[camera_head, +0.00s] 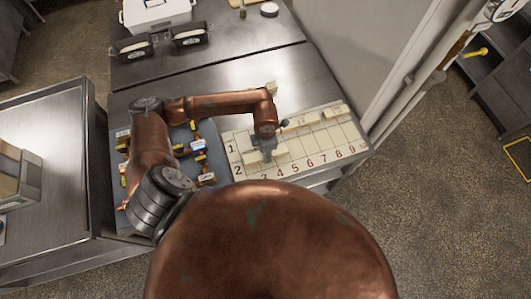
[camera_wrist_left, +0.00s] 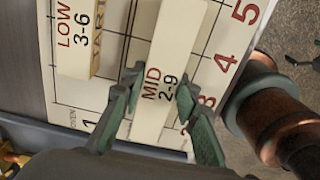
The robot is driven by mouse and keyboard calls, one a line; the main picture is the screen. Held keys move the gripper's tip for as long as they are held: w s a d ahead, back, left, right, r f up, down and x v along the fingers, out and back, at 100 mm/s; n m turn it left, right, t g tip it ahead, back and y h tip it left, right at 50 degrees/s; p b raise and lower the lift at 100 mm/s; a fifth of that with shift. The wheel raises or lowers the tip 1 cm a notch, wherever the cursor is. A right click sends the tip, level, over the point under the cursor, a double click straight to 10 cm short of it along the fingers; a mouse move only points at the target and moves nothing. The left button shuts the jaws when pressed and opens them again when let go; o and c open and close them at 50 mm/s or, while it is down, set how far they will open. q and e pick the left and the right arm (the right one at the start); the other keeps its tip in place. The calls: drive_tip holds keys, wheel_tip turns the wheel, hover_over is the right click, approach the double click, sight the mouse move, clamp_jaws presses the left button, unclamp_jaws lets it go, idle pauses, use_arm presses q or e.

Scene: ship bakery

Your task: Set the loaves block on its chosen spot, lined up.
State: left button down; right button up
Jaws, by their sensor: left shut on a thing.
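My left gripper (camera_head: 267,156) is low over the white numbered grid board (camera_head: 318,151). In the left wrist view its fingers (camera_wrist_left: 160,120) stand on either side of a cream block (camera_wrist_left: 168,70) labelled "MID 2-9", shut on it. The block lies along the grid lines as seen there; whether it touches the board I cannot tell. No word "loaves" is readable on it. Another cream block (camera_wrist_left: 88,35), "LOW 3-6", lies beside it, apart and roughly parallel.
More cream blocks (camera_head: 301,124) lie on the far part of the board. A dark tray (camera_head: 226,163) with several small coloured pieces is left of the board. A white box (camera_head: 157,14) and two dark holders (camera_head: 188,35) stand at the back.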

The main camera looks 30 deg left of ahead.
use_arm(q)
drive_tip(key=shift+f, duration=0.35)
drive_tip(key=shift+f, duration=0.1)
drive_tip(key=shift+f, duration=0.15)
drive_tip(key=c, duration=1.5)
unclamp_jaws()
drive_tip(key=shift+r, duration=0.2)
drive_tip(key=shift+w+r, duration=0.1)
drive_tip(key=shift+r, duration=0.2)
wheel_tip(320, 180, up, 12)
drive_tip(key=b, duration=0.1)
drive_tip(key=shift+f+b, duration=0.25)
drive_tip(key=shift+b, duration=0.1)
